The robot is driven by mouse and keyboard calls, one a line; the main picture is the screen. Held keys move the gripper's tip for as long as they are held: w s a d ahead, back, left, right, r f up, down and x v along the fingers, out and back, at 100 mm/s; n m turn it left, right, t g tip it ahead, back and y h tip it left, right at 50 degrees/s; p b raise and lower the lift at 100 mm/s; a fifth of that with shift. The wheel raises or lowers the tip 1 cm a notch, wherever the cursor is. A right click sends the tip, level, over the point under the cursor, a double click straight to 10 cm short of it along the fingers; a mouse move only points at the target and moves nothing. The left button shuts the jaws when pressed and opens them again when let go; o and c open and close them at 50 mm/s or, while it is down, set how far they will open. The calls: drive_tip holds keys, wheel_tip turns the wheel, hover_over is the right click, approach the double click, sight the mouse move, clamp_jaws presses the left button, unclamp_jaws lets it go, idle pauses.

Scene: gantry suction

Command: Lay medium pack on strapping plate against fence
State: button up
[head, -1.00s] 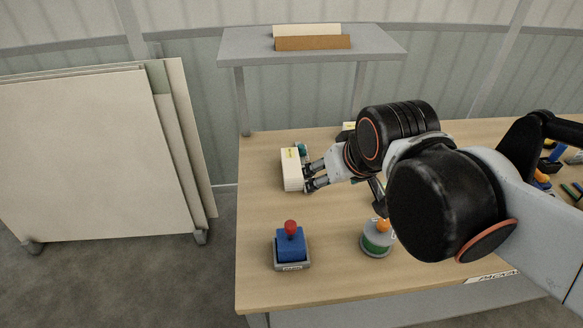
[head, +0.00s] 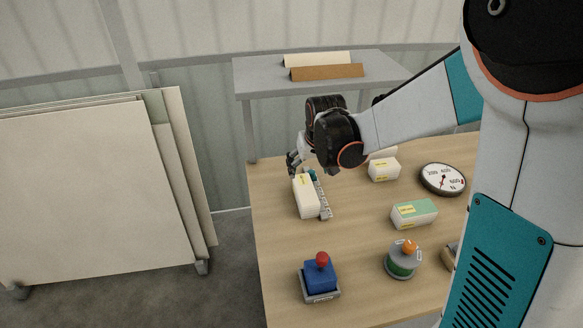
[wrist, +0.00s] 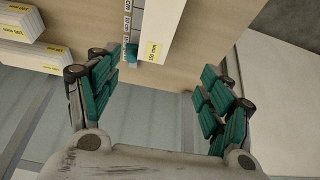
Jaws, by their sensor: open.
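A long white pack (head: 304,198) with a yellow label lies on the table's left side. In the wrist view this pack (wrist: 160,30) runs up from the centre, and its label seems to read 150 mm. A narrow marked grey strip (head: 325,206) with a teal part runs along its right side. I cannot tell whether this is the fence, and no strapping plate is clearly recognisable. My gripper (head: 294,162) is at the pack's far end; the wrist view shows its teal-padded fingers (wrist: 160,84) wide apart, empty, one on either side of the pack's line.
A white pack (head: 384,171) and a green-topped pack (head: 414,214) lie to the right. A round dial (head: 443,179), a blue base with red knob (head: 320,277) and an orange-knobbed device (head: 402,260) stand on the table (head: 275,250). A grey shelf (head: 250,78) stands behind.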

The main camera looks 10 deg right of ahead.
drive_tip(key=x, duration=0.2)
drive_tip(key=b, duration=0.3)
hover_over(306, 189)
drive_tip(key=f, duration=0.5)
drive_tip(key=a+f, duration=0.1)
drive_tip(key=f, duration=0.1)
drive_tip(key=shift+s+f, duration=0.3)
drive_tip(key=shift+f, duration=0.1)
drive_tip(key=f+b, duration=0.1)
drive_tip(key=f, duration=0.1)
drive_tip(key=d+f+b, duration=0.1)
drive_tip(key=f, duration=0.1)
drive_tip(key=shift+w+f, duration=0.2)
drive_tip(key=shift+f, duration=0.15)
drive_tip(key=shift+w+a+f, duration=0.1)
drive_tip(key=shift+w+f, duration=0.1)
drive_tip(key=shift+f, duration=0.15)
drive_tip(key=shift+r, duration=0.1)
drive_tip(key=shift+c, duration=0.8)
drive_tip(key=shift+r, duration=0.1)
drive_tip(key=c, duration=1.4)
